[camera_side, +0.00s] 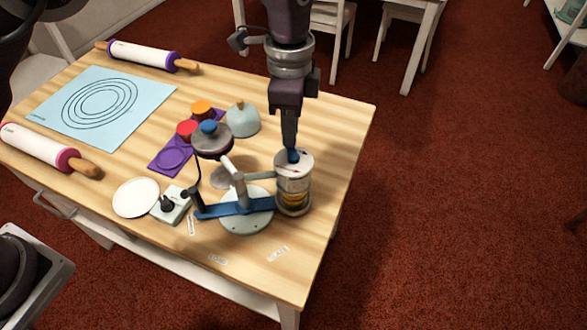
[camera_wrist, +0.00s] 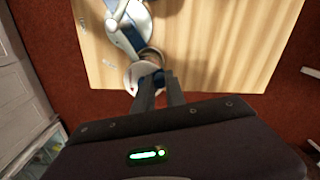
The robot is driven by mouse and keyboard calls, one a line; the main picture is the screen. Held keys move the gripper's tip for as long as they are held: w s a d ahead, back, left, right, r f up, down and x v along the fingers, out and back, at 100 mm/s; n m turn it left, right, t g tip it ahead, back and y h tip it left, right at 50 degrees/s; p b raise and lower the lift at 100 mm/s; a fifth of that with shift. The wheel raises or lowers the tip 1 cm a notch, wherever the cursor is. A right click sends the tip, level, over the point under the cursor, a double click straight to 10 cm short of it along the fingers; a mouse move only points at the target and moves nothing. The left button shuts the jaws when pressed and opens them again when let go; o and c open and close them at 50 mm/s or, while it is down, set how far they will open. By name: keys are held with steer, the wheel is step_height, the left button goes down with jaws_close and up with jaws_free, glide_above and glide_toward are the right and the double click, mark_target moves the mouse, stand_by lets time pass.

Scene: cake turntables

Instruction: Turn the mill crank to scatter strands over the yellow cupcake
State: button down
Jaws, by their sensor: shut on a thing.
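The mill is a pale cylinder (camera_side: 293,182) with a light disc top, at the right end of a blue bar (camera_side: 243,208). Its small blue crank knob (camera_side: 294,156) stands on the disc. My gripper (camera_side: 291,150) points down and is shut on this knob. In the wrist view the fingertips (camera_wrist: 157,80) meet at the knob, over the white disc (camera_wrist: 133,76). Something yellow (camera_side: 297,198) shows low in the cylinder; I cannot tell whether it is the yellow cupcake or strands. An orange-yellow round piece (camera_side: 203,108) stands on the purple tray (camera_side: 170,158).
A round base (camera_side: 247,222) with a grey post stands left of the mill. A dark round piece with a blue knob (camera_side: 209,127), a red piece (camera_side: 187,130) and a pale dome (camera_side: 243,120) stand behind. A white plate (camera_side: 135,197) lies left. The table's right side is clear.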

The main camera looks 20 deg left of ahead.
mark_target(278, 160)
steer(key=shift+s+d, duration=0.1)
steer(key=shift+s+a, duration=0.45)
steer(key=shift+s, duration=0.05)
steer(key=shift+s+a, duration=0.15)
steer(key=shift+s, duration=0.5)
steer(key=shift+s, duration=0.6)
